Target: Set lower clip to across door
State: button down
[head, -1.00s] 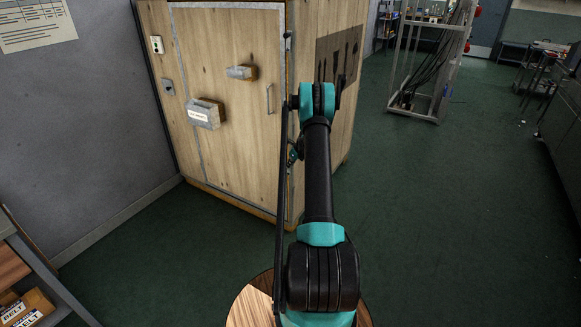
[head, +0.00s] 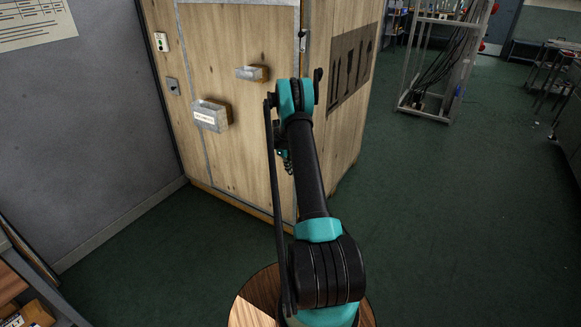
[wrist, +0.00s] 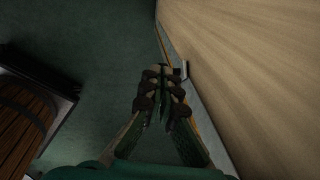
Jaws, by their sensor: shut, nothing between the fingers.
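The wooden dryer door (head: 245,120) faces me, with a metal strip along its edges. A small metal clip (head: 301,40) sits high on its right edge. In the wrist view, a small pale metal piece (wrist: 184,70), probably the lower clip, sits at the edge of the wooden panel (wrist: 250,60); its setting cannot be made out. My gripper (wrist: 163,74) is shut and empty, just left of that piece in the picture; I cannot tell whether they touch. In the head view, my arm hides the lower right door edge and most of the gripper.
A labelled grey box (head: 211,115) and a smaller box (head: 252,73) stick out from the door. A grey wall (head: 90,120) stands at left, a shelf with cartons (head: 30,315) at lower left. A metal rack (head: 437,60) stands behind right. Green floor (head: 450,220) is open at right.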

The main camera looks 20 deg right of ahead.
jog(key=shift+w+a+f, duration=0.4)
jog(key=shift+w+f, duration=0.1)
jog(key=shift+f, duration=0.25)
jog(key=shift+w+a+f, duration=0.35)
jog(key=shift+w+f, duration=0.15)
jog(key=shift+f, duration=0.25)
jog(key=shift+w+a+f, duration=0.4)
jog(key=shift+w+f, duration=0.1)
jog(key=shift+f, duration=0.25)
dwell(0.6)
